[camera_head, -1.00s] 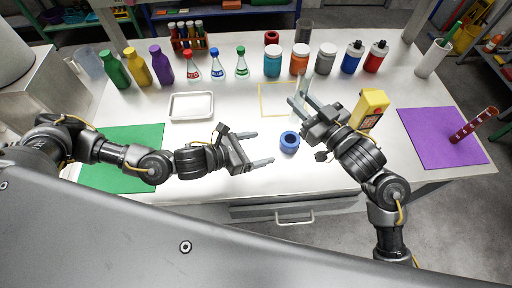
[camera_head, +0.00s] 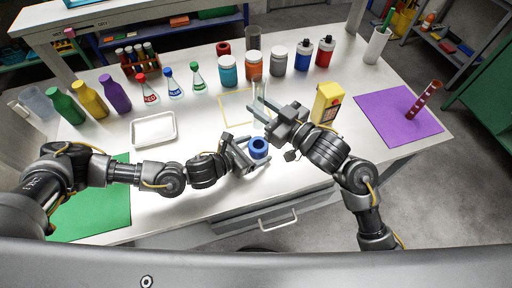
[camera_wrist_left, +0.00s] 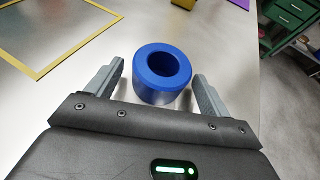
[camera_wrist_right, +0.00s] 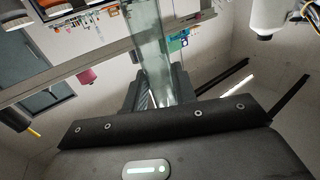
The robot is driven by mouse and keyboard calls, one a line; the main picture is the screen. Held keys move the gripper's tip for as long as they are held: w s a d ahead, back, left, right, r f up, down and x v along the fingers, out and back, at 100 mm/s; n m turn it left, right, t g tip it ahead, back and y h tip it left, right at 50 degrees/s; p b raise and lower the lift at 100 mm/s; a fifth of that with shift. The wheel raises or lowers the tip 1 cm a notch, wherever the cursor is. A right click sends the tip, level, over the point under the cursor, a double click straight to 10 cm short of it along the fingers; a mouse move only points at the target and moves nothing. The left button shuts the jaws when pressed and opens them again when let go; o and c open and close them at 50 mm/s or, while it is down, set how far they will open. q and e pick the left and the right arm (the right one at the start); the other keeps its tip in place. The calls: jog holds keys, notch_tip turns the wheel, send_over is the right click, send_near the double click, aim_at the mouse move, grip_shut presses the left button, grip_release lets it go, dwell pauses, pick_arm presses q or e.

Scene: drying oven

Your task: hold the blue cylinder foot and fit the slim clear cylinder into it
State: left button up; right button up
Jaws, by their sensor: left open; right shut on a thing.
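The blue cylinder foot (camera_head: 258,148) is a thick ring with a round hole on top, standing on the table. In the left wrist view the foot (camera_wrist_left: 162,75) sits between the two fingers of my left gripper (camera_wrist_left: 160,88), with a gap showing on each side. My left gripper (camera_head: 248,158) is open around it. My right gripper (camera_head: 262,108) is shut on the slim clear cylinder (camera_head: 257,90), held up behind the foot. In the right wrist view the clear cylinder (camera_wrist_right: 150,50) stands out from the fingers; its lower end is hard to make out.
A yellow box (camera_head: 326,103) stands right of my right gripper. A yellow outlined square (camera_head: 228,108) lies behind the foot. Bottles and jars (camera_head: 253,68) line the back. A white tray (camera_head: 153,128) is at left, a purple mat (camera_head: 385,115) at right.

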aim_at(262, 127)
pick_arm(q)
jog(key=shift+w+d+f, duration=0.3)
jog(key=shift+w+d, duration=0.1)
jog(key=shift+d, duration=0.1)
jog(key=shift+c, duration=0.4)
jog(key=c, duration=1)
pick_arm(e)
jog(key=shift+s+d+f, duration=0.1)
jog(key=shift+s+f, duration=0.05)
jog(key=shift+f, duration=3.8)
